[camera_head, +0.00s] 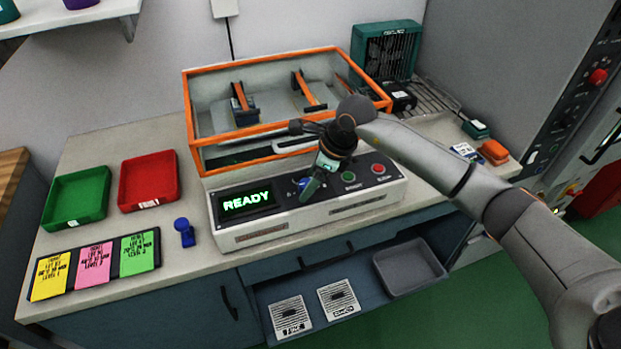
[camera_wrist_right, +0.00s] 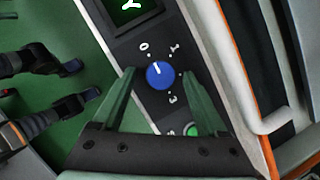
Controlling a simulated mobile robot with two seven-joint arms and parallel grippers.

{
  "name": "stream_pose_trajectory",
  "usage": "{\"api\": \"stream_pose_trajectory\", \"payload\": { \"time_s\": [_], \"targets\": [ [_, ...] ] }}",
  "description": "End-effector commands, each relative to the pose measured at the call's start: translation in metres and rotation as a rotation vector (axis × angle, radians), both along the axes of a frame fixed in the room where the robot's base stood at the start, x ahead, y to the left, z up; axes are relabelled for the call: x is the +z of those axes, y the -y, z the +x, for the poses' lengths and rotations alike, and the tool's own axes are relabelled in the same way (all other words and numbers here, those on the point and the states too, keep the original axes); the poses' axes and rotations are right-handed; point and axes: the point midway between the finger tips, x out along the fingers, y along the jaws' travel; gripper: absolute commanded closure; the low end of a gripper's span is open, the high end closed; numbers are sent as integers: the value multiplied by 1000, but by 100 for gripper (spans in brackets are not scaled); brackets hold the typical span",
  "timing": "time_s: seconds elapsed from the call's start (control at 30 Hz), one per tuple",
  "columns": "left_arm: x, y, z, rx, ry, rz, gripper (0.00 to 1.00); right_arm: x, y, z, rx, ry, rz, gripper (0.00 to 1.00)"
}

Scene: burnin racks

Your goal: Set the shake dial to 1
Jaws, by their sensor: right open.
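The shake dial (camera_wrist_right: 160,75) is a round blue knob on the dark front panel of the shaker, with a white mark near its edge pointing toward the 0. The figures 0, 1 and 3 show around it in the right wrist view. In the head view only a bit of the dial's blue (camera_head: 301,183) shows beside my gripper. My right gripper (camera_head: 310,191) is open over the panel. In the right wrist view its two green fingers (camera_wrist_right: 160,75) stand on either side of the dial with gaps. My left gripper is not in view.
The shaker (camera_head: 270,232) has a lit READY display (camera_head: 247,201), a green button (camera_head: 348,177) and a red button (camera_head: 377,169) near my gripper. An orange-framed clear box (camera_head: 243,138) stands behind. A green tray (camera_head: 78,197) and a red tray (camera_head: 149,181) lie left.

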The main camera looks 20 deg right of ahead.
Motion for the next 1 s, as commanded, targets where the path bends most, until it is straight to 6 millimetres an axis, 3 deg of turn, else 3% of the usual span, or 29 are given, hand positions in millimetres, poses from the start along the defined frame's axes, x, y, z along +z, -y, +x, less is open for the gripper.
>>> {"api": "stream_pose_trajectory", "payload": {
  "time_s": [0.27,0.9,1.0],
  "targets": [
    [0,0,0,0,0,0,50,-1,0,0,0,1,1,27],
    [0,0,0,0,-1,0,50,0,0,0,0,1,1,99],
    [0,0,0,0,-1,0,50,0,0,0,0,1,1,100]
  ]
}}
